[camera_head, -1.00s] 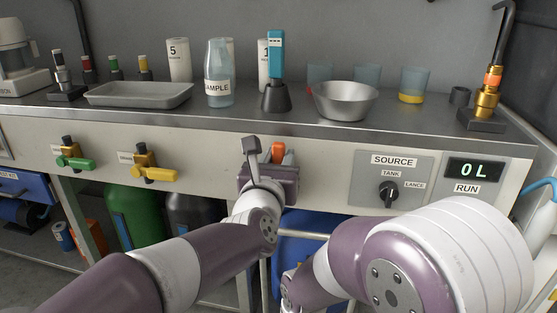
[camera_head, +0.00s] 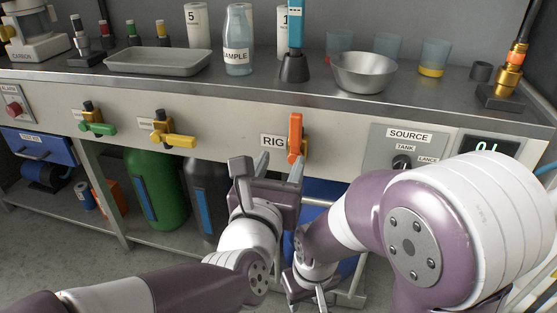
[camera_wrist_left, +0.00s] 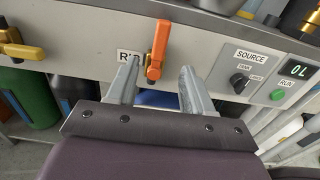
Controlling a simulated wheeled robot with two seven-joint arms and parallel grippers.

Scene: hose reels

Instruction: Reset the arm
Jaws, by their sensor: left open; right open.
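My left gripper (camera_head: 268,172) is open and empty, in front of the bench panel. It is just below and in front of the orange valve handle (camera_head: 295,138) by the RIG label. In the left wrist view my left gripper (camera_wrist_left: 157,82) has its fingers spread, with the orange handle (camera_wrist_left: 157,50) showing between and beyond the tips. I cannot tell whether a finger touches it. My right gripper (camera_head: 312,290) is low at the bottom centre, below the panel, open and partly hidden by its own arm.
A green valve (camera_head: 95,125) and a yellow valve (camera_head: 170,135) are on the panel at left. The source knob (camera_head: 402,162) is at right. The bench top carries a tray (camera_head: 158,62), a bottle (camera_head: 238,40) and a metal bowl (camera_head: 363,72). Gas cylinders (camera_head: 155,190) stand below.

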